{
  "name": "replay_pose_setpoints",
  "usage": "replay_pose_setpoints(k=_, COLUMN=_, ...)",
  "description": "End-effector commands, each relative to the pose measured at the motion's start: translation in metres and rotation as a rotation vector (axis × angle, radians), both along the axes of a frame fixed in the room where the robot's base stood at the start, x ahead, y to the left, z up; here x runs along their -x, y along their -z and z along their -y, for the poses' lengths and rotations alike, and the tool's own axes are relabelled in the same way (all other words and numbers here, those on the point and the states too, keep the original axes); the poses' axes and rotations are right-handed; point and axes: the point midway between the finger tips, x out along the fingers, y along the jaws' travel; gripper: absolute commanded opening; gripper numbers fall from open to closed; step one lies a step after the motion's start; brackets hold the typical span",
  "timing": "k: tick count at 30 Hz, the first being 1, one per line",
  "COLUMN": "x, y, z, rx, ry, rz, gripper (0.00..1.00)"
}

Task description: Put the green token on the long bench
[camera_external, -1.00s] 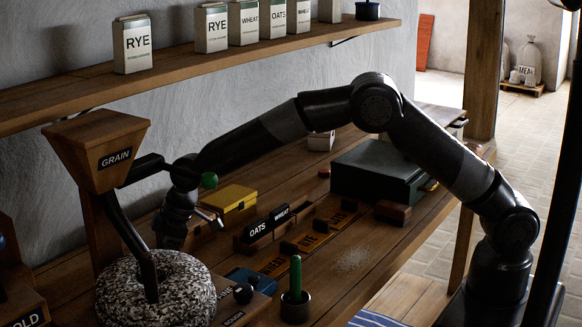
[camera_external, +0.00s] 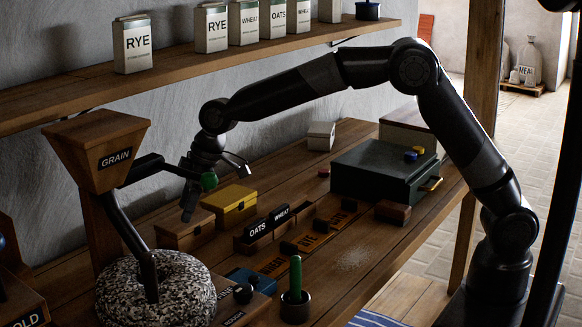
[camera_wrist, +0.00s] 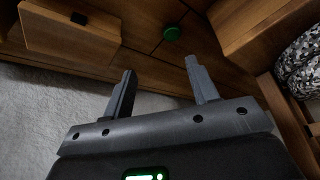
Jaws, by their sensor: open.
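A round green piece (camera_wrist: 171,33), which looks like the green token, shows in the wrist view beyond my fingertips, against brown wood. I cannot tell its height above the wood. A round green knob-like thing (camera_external: 209,181) shows in front of my arm in the external view; I cannot tell whether it is the same piece. The long wooden bench (camera_external: 400,235) runs along the wall. My gripper (camera_wrist: 163,70) is open and empty, fingers apart. In the external view my gripper (camera_external: 188,208) hangs pointing down between the grain hopper and the yellow box.
A hopper marked GRAIN (camera_external: 115,157) and a speckled millstone (camera_external: 185,285) stand at left. A yellow box (camera_external: 230,205), labelled blocks (camera_external: 268,228) and a dark green case (camera_external: 375,172) stand on the bench. A shelf (camera_external: 270,50) with cartons is above.

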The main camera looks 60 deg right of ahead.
Motion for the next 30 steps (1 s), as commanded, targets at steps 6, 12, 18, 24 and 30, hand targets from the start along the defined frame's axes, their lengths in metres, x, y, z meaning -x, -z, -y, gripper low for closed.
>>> replay_pose_setpoints(k=6, x=0.035, y=-0.066, z=0.090, rx=-0.013, ry=0.146, rz=0.012, gripper=0.54)
replay_pose_setpoints(k=12, x=0.085, y=-0.107, z=0.166, rx=-0.021, ry=0.279, rz=0.022, gripper=0.54)
replay_pose_setpoints(k=18, x=0.146, y=-0.131, z=0.232, rx=-0.029, ry=0.412, rz=0.033, gripper=0.54)
replay_pose_setpoints(k=24, x=0.214, y=-0.138, z=0.287, rx=-0.034, ry=0.545, rz=0.048, gripper=0.54)
replay_pose_setpoints(k=30, x=0.285, y=-0.127, z=0.330, rx=-0.037, ry=0.679, rz=0.066, gripper=0.54)
